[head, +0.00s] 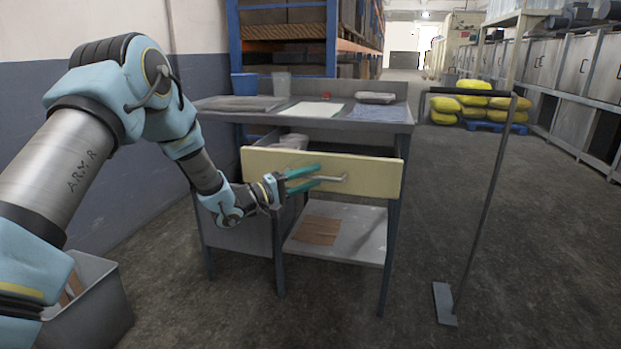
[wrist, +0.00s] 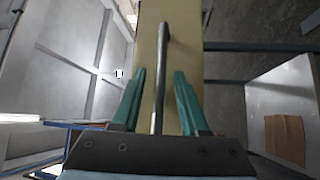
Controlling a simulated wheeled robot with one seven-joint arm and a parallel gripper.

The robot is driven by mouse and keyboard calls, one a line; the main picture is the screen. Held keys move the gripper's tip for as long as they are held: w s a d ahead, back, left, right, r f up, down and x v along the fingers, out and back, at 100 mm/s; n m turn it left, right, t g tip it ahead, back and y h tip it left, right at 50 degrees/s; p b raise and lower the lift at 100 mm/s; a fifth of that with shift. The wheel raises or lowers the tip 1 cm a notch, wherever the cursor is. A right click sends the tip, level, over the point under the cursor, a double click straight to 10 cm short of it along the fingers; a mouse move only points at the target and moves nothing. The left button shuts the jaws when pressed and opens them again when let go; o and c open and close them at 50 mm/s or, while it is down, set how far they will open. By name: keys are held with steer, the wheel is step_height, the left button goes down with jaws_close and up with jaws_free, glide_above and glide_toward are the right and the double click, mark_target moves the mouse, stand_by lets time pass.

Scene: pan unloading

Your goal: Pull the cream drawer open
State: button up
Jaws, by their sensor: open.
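The cream drawer (head: 375,172) sits in the grey workbench and stands partly out, with a gap behind its front where a pale item (head: 293,142) shows. Its front also fills the middle of the wrist view (wrist: 185,25). My gripper (head: 319,175) is at the drawer front with its teal fingers open. In the wrist view the metal bar handle (wrist: 163,50) runs between the two fingers (wrist: 160,75), apart from both. In the head view the fingers hide part of the handle (head: 344,178).
A lower shelf (head: 360,235) bears a brown cardboard piece (head: 318,230). A thin post on a foot (head: 446,303) stands to the right. A grey bin (head: 100,300) is at lower left. Floor in front is clear.

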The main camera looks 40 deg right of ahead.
steer(key=v, duration=1)
steer(key=shift+a, duration=0.35)
steer(key=shift+w+f, duration=0.1)
